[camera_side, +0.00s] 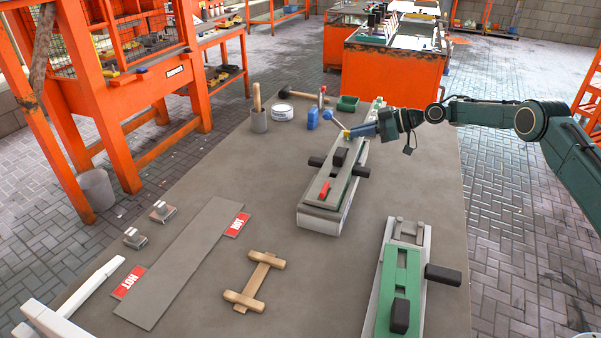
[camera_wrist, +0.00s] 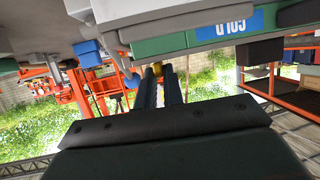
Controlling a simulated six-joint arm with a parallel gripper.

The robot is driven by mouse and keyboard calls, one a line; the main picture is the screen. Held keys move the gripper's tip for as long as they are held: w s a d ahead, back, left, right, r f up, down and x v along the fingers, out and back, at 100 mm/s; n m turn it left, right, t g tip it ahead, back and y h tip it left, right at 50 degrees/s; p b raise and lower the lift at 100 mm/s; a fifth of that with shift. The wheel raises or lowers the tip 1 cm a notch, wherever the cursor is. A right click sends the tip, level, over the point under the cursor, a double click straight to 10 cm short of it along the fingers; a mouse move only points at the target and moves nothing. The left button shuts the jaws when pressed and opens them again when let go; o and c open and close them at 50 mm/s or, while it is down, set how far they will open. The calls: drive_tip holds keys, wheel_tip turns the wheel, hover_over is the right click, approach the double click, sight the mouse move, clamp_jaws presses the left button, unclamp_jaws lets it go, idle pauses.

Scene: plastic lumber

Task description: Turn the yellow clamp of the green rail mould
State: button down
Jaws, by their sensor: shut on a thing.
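The mould my gripper is at stands mid-table in the side view, a long block with a grey top plate (camera_side: 330,187), a green layer and a pale base. The yellow clamp (camera_side: 346,134) is at its far end, mostly hidden by my gripper (camera_side: 354,132). In the wrist view, my two dark fingers (camera_wrist: 159,88) are shut on the yellow clamp (camera_wrist: 157,68), of which only a small part shows. The mould's green side (camera_wrist: 160,46) runs above the fingers. A second mould with a green top (camera_side: 400,275) lies at the front right, away from my gripper.
A blue bottle (camera_side: 312,119), a white tub (camera_side: 282,112) and a grey cup (camera_side: 259,121) stand left of the mould's far end. A wooden H-shaped piece (camera_side: 256,281) and a grey board (camera_side: 185,262) with red HOT labels lie at the front left. The table between is clear.

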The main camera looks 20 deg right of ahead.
drive_tip(key=shift+r, duration=0.1)
drive_tip(key=c, duration=1.5)
unclamp_jaws()
drive_tip(key=shift+d, duration=0.1)
drive_tip(key=v, duration=1.3)
drive_tip(key=shift+s+d+r, duration=0.2)
drive_tip(key=shift+d, duration=0.05)
